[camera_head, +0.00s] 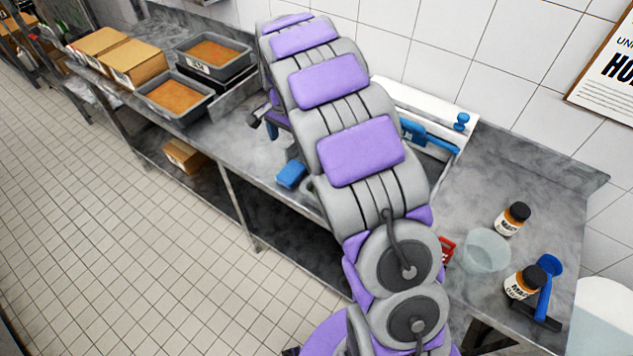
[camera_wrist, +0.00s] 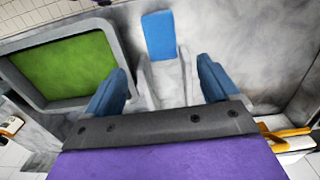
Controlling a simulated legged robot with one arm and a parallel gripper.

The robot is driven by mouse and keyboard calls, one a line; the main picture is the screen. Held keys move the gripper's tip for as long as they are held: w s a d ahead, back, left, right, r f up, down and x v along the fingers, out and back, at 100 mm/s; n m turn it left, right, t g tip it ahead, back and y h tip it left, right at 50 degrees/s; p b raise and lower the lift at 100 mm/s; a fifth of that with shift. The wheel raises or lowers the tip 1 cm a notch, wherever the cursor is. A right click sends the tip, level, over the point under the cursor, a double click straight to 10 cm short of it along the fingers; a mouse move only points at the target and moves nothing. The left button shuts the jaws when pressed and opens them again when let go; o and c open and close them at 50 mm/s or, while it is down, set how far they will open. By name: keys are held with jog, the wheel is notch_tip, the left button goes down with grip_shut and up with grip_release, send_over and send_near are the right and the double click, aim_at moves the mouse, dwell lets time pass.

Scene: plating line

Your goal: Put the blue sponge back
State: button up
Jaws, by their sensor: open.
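The blue sponge (camera_head: 291,174) lies on the grey metal counter (camera_head: 236,133), close to its front edge. In the wrist view the blue sponge (camera_wrist: 158,36) is beyond the fingertips, roughly centred between them. My gripper (camera_wrist: 160,80) is open, with its two blue fingers apart and nothing held between them. A pale grey shape shows between the fingers, just below the sponge; I cannot tell what it is. In the head view my arm hides much of the counter's middle, and the gripper is mostly hidden.
Trays with orange contents (camera_head: 174,97) and cardboard boxes (camera_head: 133,63) stand at the left. A dark-rimmed tray with a green inside (camera_wrist: 62,68) is left of my gripper. A clear bowl (camera_head: 486,250), jars (camera_head: 512,219) and a blue-handled tool (camera_head: 547,285) stand at the right.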

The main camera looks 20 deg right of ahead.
jog(key=s+r+n, duration=0.2)
jog(key=s+n, duration=0.1)
jog(key=s, duration=1.1)
jog(key=s+r+n+g, duration=0.1)
jog(key=s+r+n, duration=0.2)
jog(key=s, duration=1.1)
jog(key=s+r+n, duration=0.2)
jog(key=s+n, duration=0.2)
jog(key=s, duration=1)
jog(key=shift+r+n+g, duration=0.35)
jog(key=shift+n+g, duration=0.05)
jog(key=shift+d, duration=0.1)
jog(key=shift+c, duration=0.4)
